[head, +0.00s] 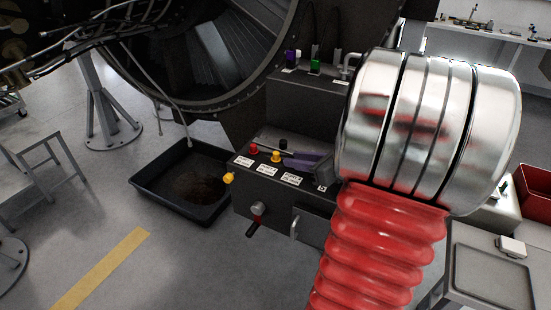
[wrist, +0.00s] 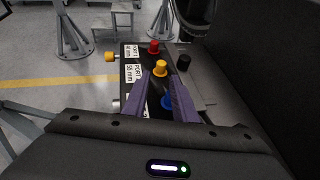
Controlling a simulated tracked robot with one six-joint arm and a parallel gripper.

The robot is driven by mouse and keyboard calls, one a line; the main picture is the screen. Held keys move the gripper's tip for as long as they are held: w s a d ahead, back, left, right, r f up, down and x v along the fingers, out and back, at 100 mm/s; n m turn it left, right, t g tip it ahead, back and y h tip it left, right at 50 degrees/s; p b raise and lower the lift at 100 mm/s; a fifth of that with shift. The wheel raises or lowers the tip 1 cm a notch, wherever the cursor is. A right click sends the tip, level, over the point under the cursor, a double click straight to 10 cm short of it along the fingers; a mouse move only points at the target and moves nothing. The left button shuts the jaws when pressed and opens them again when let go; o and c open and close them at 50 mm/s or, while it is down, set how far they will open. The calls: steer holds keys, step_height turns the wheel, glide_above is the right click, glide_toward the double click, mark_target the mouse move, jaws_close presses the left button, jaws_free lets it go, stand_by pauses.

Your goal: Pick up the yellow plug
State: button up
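A yellow plug (head: 276,156) stands on top of a dark grey block (head: 262,192) between a red plug (head: 253,149) and my gripper. In the wrist view the yellow plug (wrist: 161,68) shows between and just beyond the tips of my gripper (wrist: 160,80). The two purple fingers are apart, with nothing visibly held. A blue plug (wrist: 167,102) shows nearer, between the fingers and partly hidden by them. In the head view the purple fingers (head: 308,160) are right of the yellow plug, partly hidden by my arm.
A black plug (wrist: 183,63) stands right of the yellow one. Another yellow knob (head: 229,178) sticks out of the block's left side. White port labels (head: 268,168) line the front edge. A black drip tray (head: 180,205) lies on the floor at left. An engine casing rises behind.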

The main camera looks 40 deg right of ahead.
mark_target(278, 156)
steer(key=shift+x, duration=1.05)
steer(key=shift+x, duration=2.55)
steer(key=shift+w+d+r, duration=0.1)
steer(key=shift+r, duration=0.1)
steer(key=shift+f, duration=0.1)
jaws_close()
